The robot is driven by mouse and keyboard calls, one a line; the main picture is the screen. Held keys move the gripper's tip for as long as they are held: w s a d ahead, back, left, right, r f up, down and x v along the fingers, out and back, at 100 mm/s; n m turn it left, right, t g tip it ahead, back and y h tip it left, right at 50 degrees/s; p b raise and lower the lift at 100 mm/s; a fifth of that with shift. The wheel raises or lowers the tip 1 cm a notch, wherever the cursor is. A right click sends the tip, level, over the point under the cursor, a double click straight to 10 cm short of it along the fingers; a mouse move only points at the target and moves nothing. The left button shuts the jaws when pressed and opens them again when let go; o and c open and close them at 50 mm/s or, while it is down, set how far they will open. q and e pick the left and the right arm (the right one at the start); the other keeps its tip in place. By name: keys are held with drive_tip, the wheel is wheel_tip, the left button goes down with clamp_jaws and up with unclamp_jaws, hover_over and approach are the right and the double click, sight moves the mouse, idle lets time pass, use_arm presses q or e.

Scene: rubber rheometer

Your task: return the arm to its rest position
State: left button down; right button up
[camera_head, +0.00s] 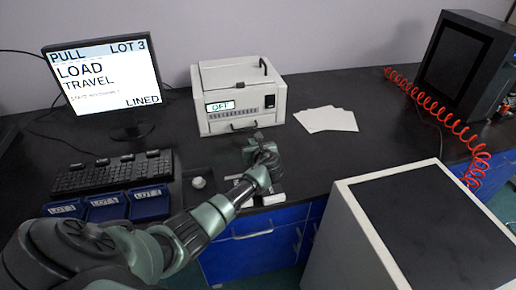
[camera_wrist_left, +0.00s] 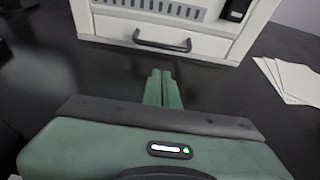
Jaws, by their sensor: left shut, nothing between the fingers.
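My left arm comes in from the lower left in the head view and reaches over the front of the black bench. Its gripper (camera_head: 256,138) is over the bench, just in front of the white instrument (camera_head: 240,97). In the left wrist view the green fingers (camera_wrist_left: 162,90) are together with nothing between them. They point at the instrument's lower front, below the drawer handle (camera_wrist_left: 162,41), with a gap of bench between. The instrument's display reads OFF. My right gripper is in neither view.
A monitor (camera_head: 103,79), a keyboard (camera_head: 112,174) and blue trays (camera_head: 107,207) are at the left. White sheets (camera_head: 327,119) lie right of the instrument. A grey cabinet (camera_head: 345,225) stands at the front right. A dark machine (camera_head: 462,62) with a red coiled hose (camera_head: 440,112) is at the back right.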

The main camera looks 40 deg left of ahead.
use_arm(q)
drive_tip(key=v, duration=0.5)
drive_tip(key=shift+s+d+r, duration=0.15)
drive_tip(key=shift+d+r, duration=0.05)
drive_tip(key=shift+d, duration=0.15)
drive_tip(key=shift+s+d, duration=0.15)
drive_tip(key=shift+s, duration=0.05)
drive_tip(key=shift+r+p, duration=0.15)
drive_tip(key=shift+p, duration=0.15)
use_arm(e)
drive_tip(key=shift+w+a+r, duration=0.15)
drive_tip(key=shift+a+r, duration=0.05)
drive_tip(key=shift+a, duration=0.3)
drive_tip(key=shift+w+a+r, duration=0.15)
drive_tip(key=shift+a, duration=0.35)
